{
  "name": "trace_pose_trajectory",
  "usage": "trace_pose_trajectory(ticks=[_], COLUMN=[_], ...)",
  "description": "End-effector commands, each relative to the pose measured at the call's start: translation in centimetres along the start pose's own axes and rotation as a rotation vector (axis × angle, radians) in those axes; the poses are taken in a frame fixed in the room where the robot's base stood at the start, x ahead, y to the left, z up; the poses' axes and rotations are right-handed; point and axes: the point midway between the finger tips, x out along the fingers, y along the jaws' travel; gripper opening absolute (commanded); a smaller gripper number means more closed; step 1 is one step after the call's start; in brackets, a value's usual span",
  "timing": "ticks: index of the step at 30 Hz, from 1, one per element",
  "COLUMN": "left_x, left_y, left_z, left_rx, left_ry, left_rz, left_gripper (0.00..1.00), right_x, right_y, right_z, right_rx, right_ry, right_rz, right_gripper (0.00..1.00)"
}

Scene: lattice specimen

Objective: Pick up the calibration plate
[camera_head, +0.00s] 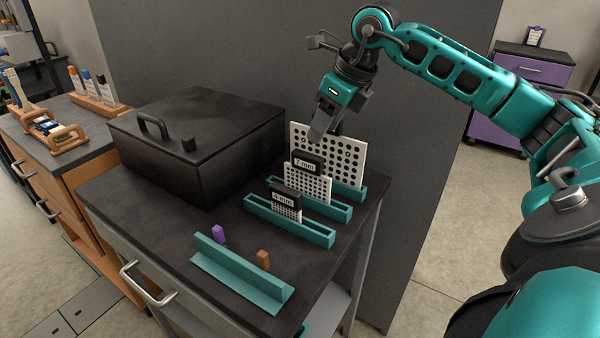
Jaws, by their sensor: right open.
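Three white perforated plates stand upright in teal slotted holders on the dark cabinet top. My right gripper (327,127) points down at the top edge of the largest plate, open. One finger overlaps the plate's upper part in the picture; whether it touches is unclear. My left gripper is out of view.
A black lidded box (200,140) stands left of the plates. A grey panel (250,50) rises behind the cabinet.

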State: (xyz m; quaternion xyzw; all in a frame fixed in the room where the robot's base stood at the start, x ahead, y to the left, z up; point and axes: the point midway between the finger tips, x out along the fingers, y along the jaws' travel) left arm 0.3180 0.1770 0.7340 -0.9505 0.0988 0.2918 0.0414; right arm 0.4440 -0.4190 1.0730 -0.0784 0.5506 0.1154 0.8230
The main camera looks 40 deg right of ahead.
Motion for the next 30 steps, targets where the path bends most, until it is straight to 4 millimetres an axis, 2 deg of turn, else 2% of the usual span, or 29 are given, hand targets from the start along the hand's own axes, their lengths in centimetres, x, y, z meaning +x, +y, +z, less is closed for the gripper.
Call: trace_pose_trajectory(ticks=[1, 6, 14, 21, 25, 30], left_x=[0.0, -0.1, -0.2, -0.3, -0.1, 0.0], left_y=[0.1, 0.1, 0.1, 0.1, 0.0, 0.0], left_z=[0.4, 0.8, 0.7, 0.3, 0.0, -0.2], left_rx=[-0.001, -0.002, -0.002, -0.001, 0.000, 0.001], left_ry=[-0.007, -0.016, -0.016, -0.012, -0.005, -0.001], left_rz=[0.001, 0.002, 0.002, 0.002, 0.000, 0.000], left_gripper=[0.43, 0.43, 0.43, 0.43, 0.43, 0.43], right_x=[1.2, 4.3, 6.4, 9.9, 10.9, 11.1], right_y=[0.1, 0.1, 0.1, 0.3, 0.2, 0.2], right_z=[-0.1, 0.0, 0.1, 0.3, 0.3, 0.3], right_rx=[-0.001, 0.000, 0.001, -0.001, -0.001, -0.001], right_ry=[0.004, 0.001, -0.001, 0.000, -0.001, -0.001], right_rz=[0.004, 0.004, 0.004, 0.005, 0.003, 0.002], right_gripper=[0.51, 0.51, 0.51, 0.51, 0.51, 0.51])
